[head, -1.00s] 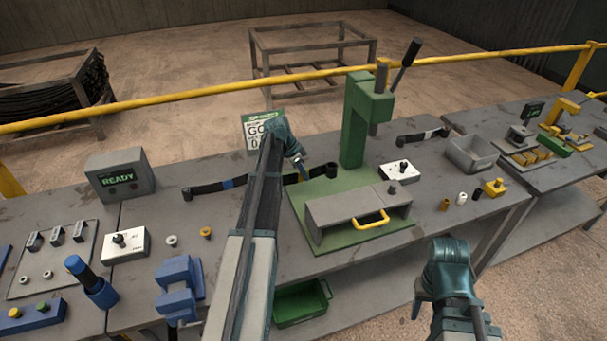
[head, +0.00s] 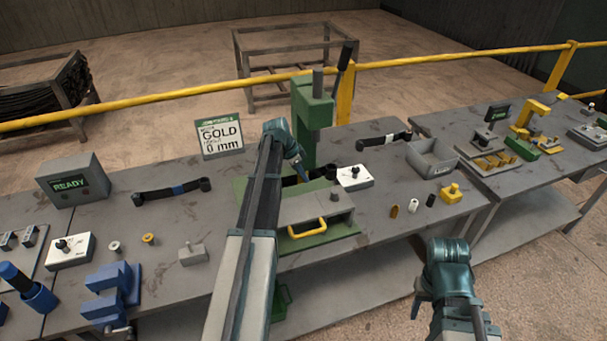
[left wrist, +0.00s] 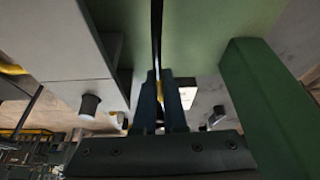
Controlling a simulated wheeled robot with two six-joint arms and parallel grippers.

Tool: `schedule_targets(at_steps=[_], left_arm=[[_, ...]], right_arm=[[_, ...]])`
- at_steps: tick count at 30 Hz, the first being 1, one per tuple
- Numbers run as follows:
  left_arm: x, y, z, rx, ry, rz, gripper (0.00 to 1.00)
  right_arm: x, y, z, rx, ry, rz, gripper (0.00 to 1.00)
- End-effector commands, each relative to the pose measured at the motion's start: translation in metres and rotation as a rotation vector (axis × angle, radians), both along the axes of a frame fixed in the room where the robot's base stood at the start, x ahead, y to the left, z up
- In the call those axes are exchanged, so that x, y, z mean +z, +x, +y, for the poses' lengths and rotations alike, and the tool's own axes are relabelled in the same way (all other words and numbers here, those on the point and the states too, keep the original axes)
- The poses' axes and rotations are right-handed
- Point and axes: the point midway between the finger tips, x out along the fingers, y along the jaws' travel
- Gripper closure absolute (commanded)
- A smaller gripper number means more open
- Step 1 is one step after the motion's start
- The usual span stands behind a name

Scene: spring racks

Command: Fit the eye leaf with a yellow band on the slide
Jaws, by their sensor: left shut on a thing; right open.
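My left gripper (head: 302,176) is shut on a dark eye leaf (head: 290,181), held over the green press base beside the press column. Arm and gripper hide much of the leaf. In the left wrist view the leaf (left wrist: 157,35) is edge-on between the fingers (left wrist: 160,105), with a bit of yellow at the fingers. The grey slide (head: 310,207) with a yellow handle (head: 307,229) sits on the green base, just in front of the leaf. My right gripper (head: 420,303) is open and empty in front of the table.
A blue-banded leaf (head: 172,191) lies left and a white-banded leaf (head: 385,140) right. The green press (head: 312,115) stands behind the slide. A white switch box (head: 354,177), grey bin (head: 432,158) and small parts are to the right; a blue vise (head: 112,293) is at left.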

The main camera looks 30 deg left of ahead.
Motion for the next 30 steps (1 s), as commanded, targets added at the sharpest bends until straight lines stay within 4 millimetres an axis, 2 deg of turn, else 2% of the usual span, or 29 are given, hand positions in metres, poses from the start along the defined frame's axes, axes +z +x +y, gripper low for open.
schedule_targets(at_steps=[1, 5, 16, 21, 30], left_arm=[[0.011, -0.007, -0.005, 0.0, -0.001, -0.002, 1.0], [0.031, -0.025, -0.016, 0.0, -0.002, -0.001, 1.0], [0.097, -0.089, -0.055, 0.0, -0.001, -0.002, 1.0], [0.107, -0.101, -0.062, 0.0, -0.001, -0.002, 1.0], [0.105, -0.1, -0.062, 0.0, -0.001, -0.002, 1.0]], right_arm=[[0.011, 0.0, 0.0, 0.0, 0.0, 0.0, 0.5], [0.031, 0.0, 0.0, -0.001, 0.0, 0.0, 0.5], [0.097, 0.0, 0.0, -0.006, 0.001, 0.0, 0.5], [0.106, 0.0, 0.0, -0.007, 0.002, 0.0, 0.5], [0.104, 0.0, 0.0, -0.007, 0.002, 0.0, 0.5]])
